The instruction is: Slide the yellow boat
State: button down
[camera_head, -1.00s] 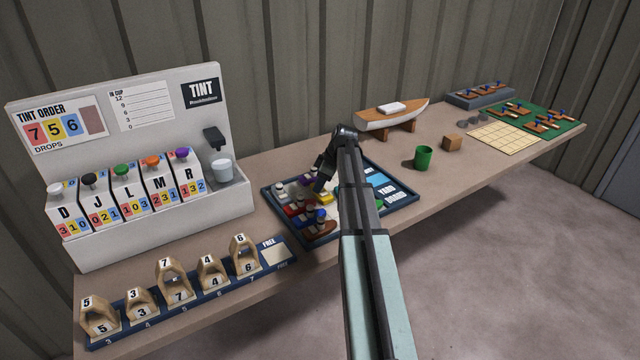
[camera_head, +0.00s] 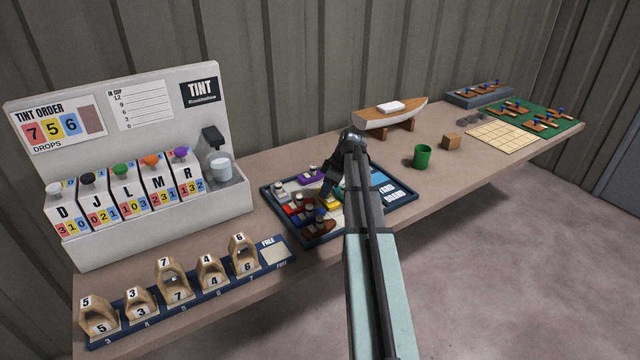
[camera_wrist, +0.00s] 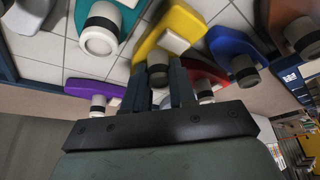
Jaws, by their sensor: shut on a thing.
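The yellow boat (camera_head: 333,203) sits on the tiled sliding board (camera_head: 407,198), mostly hidden by my arm in the head view. In the wrist view the yellow boat (camera_wrist: 178,25) runs up from between my fingers, with a pale block on its deck. In the head view my gripper (camera_head: 328,190) points down into the board.
Purple (camera_wrist: 90,88), teal (camera_wrist: 125,22), blue (camera_wrist: 232,45) and red (camera_wrist: 200,70) boats stand close around the yellow one. A brown boat (camera_head: 318,228) is at the board's front edge. A green cup (camera_head: 422,156) stands right of the board.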

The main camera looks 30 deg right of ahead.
jog(key=s, duration=0.8)
jog(key=shift+s, duration=0.3)
jog(key=c, duration=0.9)
grip_release()
jog(key=shift+s+d+r, duration=0.1)
jog(key=shift+d+r, duration=0.1)
jog(key=shift+r, duration=0.3)
jog(key=v, duration=1.2)
jog(key=shift+s+r, duration=0.1)
jog(key=shift+r, duration=0.2)
